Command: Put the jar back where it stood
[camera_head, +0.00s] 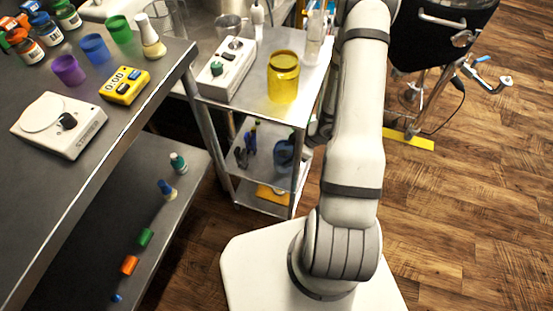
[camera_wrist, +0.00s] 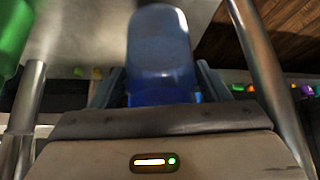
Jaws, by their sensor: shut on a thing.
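In the wrist view, my gripper (camera_wrist: 160,88) is shut on a blue, see-through jar (camera_wrist: 160,48). The jar stands out beyond the fingers, which sit on its left and right sides; its lower part is hidden behind the gripper body. What lies under the jar cannot be told. A yellow see-through jar (camera_head: 283,78) stands upright on the cart's top shelf.
The steel cart (camera_head: 262,108) also bears a white device (camera_head: 227,70). Its lower shelf holds dark and blue items (camera_head: 285,152). The bench at left carries a white scale (camera_head: 58,125), a yellow meter (camera_head: 125,86) and coloured cups. Metal posts (camera_wrist: 262,60) flank my gripper. Wooden floor is open at right.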

